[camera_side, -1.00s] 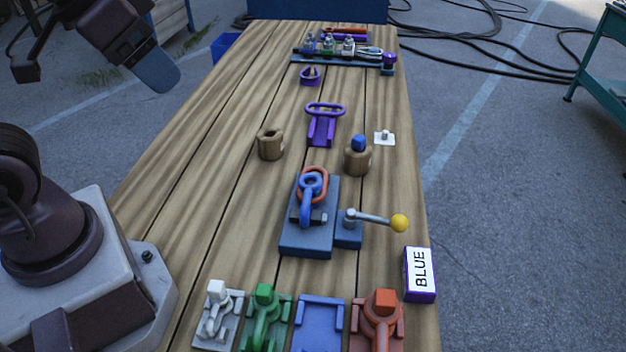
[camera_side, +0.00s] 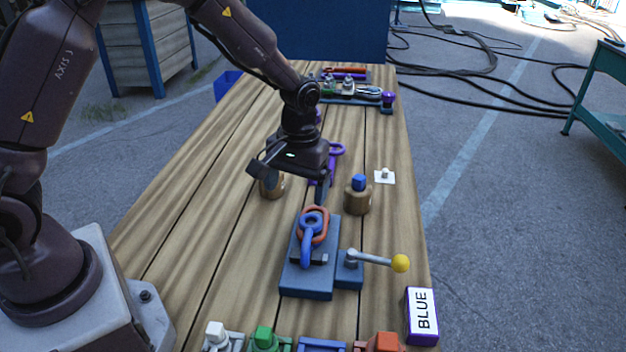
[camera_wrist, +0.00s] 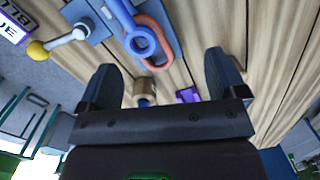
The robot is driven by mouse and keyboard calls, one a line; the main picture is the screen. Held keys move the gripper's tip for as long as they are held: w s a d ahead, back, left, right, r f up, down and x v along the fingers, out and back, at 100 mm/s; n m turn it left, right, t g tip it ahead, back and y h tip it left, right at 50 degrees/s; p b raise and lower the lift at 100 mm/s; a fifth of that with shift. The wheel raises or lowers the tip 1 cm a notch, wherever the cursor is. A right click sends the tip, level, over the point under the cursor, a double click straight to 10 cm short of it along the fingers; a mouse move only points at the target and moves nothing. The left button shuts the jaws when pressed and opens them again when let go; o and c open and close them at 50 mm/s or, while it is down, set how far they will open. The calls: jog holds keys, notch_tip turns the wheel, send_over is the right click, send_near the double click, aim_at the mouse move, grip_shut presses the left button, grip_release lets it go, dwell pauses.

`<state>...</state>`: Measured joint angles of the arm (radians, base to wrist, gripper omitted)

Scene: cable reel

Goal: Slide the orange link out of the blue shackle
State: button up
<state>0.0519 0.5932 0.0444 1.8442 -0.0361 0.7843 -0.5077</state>
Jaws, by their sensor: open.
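The orange link (camera_side: 327,224) is a rounded ring on a blue base block (camera_side: 306,286), interlocked with the eye of the blue shackle (camera_side: 306,252). In the wrist view the orange link (camera_wrist: 168,44) surrounds the round eye of the blue shackle (camera_wrist: 124,14). How they pass through each other is not fully clear. My gripper (camera_side: 292,182) is open and empty, above the table just behind the block. In the wrist view my gripper (camera_wrist: 163,65) has its fingers wide apart, with the link beyond the fingertips.
A lever with a yellow knob (camera_side: 400,263) extends right of the block. Wooden cups (camera_side: 357,202) and (camera_side: 272,186) stand behind it, the right one with a blue top. A BLUE sign box (camera_side: 421,316) stands front right. Coloured holders line the front edge.

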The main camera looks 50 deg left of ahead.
aim_at(313, 215)
jog(key=shift+w+f+n+t, duration=0.15)
jog(key=shift+w+f+n, duration=0.45)
jog(key=shift+f, duration=1)
jog(key=shift+w+f+n+t, duration=0.2)
jog(key=shift+w+f+n, duration=0.35)
jog(key=shift+f, duration=1.1)
jog(key=shift+w+f+n+t, duration=0.15)
jog(key=shift+w+f+n, duration=0.2)
jog(key=shift+w+f, duration=0.85)
jog(key=shift+s+f, duration=0.4)
jog(key=shift+s, duration=0.05)
jog(key=shift+r, duration=0.1)
jog(key=c, duration=1.2)
jog(key=shift+w+a, duration=0.1)
jog(key=shift+w+a+r, duration=0.1)
jog(key=shift+w+a, duration=2.7)
jog(key=shift+a, duration=0.05)
